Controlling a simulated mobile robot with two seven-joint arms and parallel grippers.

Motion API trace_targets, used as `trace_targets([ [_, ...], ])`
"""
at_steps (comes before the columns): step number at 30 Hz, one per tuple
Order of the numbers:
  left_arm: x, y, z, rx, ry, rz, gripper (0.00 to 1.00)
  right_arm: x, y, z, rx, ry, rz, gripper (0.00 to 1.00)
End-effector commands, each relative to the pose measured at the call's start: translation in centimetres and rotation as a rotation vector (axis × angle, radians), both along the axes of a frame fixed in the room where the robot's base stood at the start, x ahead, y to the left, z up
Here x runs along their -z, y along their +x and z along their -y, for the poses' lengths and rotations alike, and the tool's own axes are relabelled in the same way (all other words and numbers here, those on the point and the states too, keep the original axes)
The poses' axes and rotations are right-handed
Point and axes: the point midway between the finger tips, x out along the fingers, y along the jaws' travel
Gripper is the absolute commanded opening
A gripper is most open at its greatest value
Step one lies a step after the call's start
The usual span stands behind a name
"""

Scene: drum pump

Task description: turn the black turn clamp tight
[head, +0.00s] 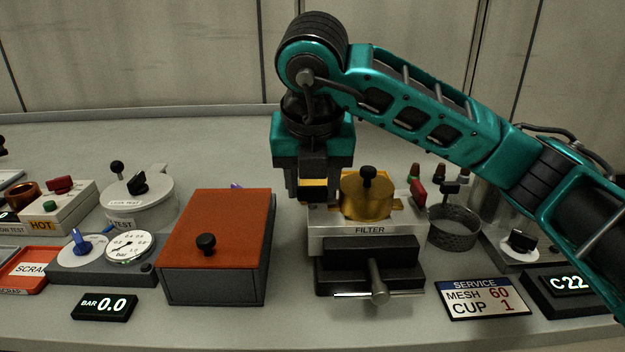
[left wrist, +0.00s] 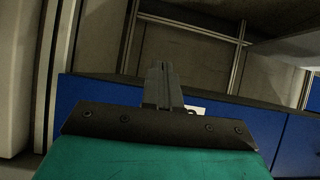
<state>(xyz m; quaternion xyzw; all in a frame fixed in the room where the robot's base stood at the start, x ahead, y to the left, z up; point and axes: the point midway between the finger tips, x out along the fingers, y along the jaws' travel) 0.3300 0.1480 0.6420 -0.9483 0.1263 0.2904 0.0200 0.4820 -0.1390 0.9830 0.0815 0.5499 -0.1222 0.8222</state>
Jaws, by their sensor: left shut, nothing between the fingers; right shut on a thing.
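My right gripper (head: 313,198) points down at the left side of the filter housing (head: 330,237), beside its brass lid (head: 366,197). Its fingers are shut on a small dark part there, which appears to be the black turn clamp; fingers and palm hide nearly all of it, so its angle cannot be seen. A red turn clamp (head: 418,193) shows on the housing's right side. The brass lid sits on the housing and has a black knob (head: 368,173). My left gripper (left wrist: 163,85) is shut and empty in the left wrist view, away from the filter.
A mesh basket (head: 453,228) stands to the right. A service sign (head: 484,299) lies front right.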

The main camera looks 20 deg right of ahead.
Motion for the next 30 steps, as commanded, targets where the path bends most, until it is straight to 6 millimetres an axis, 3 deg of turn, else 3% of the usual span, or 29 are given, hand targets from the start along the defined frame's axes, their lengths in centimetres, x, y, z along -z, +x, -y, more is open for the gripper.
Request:
trace_targets([
  [3,0.0,0.0,0.0,0.000,0.000,0.000,0.00,-0.1,0.1,0.0,0.004,0.002,0.004,0.16],
  [4,0.0,0.0,0.0,0.000,0.000,0.000,0.00,-0.1,0.0,0.0,0.004,0.002,0.004,0.49],
  [11,0.0,0.0,-0.1,0.002,0.003,0.000,0.00,0.0,0.0,0.0,0.003,0.001,0.002,0.71],
  [22,-0.3,0.1,-0.1,0.006,0.007,0.002,0.00,-0.1,0.0,0.1,-0.035,0.000,0.000,0.72],
  [30,-1.8,0.0,-0.1,0.005,0.005,0.001,0.00,-0.3,0.0,0.4,-0.283,0.000,0.000,0.72],
])
